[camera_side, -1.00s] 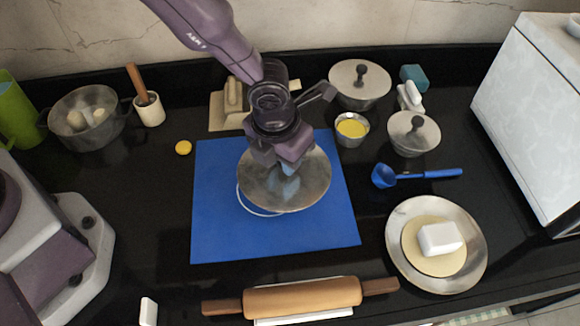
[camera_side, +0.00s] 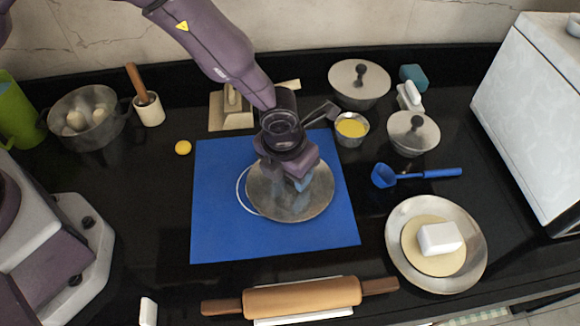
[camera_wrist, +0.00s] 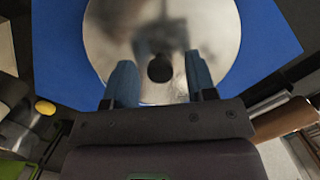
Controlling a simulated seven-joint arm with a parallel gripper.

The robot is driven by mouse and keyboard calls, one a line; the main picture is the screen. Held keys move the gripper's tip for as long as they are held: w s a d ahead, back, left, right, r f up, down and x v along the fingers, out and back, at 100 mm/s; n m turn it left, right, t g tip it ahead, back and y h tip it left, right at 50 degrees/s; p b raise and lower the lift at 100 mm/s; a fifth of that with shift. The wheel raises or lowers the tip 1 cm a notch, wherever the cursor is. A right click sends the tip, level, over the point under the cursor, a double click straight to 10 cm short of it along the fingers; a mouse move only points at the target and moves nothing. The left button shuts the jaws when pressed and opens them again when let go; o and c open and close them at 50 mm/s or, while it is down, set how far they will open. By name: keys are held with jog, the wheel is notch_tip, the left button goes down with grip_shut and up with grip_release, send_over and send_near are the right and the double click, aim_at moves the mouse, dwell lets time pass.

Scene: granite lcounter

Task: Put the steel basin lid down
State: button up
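The steel basin lid (camera_side: 290,205) is a round, shiny disc low over or on the blue mat (camera_side: 222,232); it looks flat. It covers the right part of a thin white ring (camera_side: 242,190) marked on the mat. In the wrist view the lid (camera_wrist: 105,40) fills the upper middle, with its dark round knob (camera_wrist: 160,70) in the centre. My gripper (camera_side: 297,184) is right above the lid. Its blue fingers (camera_wrist: 160,62) stand apart on either side of the knob, with visible gaps to it. The lid's underside is hidden.
A rolling pin (camera_side: 302,297) lies in front of the mat. A plate (camera_side: 397,265) with a white block and a blue ladle (camera_side: 420,175) are at right. Lidded pots (camera_side: 360,82), a bowl of yellow stuff (camera_side: 351,128) and a grey pot (camera_side: 95,133) stand behind. The mat's left side is clear.

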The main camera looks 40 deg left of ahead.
aim_at(284, 189)
notch_tip(284, 189, up, 12)
jog(key=s, duration=0.1)
jog(key=shift+s, duration=0.4)
jog(key=shift+r, duration=0.2)
jog(key=s+a+r+n+t, duration=0.2)
jog(key=s+a+r+n, duration=0.2)
jog(key=a+r+n, duration=1.2)
jog(key=s+a+r+n+t, duration=0.1)
jog(key=s+a+r+n, duration=0.1)
jog(key=s+n, duration=0.4)
jog(key=s+a+r+n, duration=0.2)
jog(key=s+a+n, duration=0.3)
jog(key=n, duration=0.9)
jog(key=shift+s+a+t, duration=0.15)
jog(key=shift+s+t, duration=0.25)
jog(key=shift+s, duration=0.8)
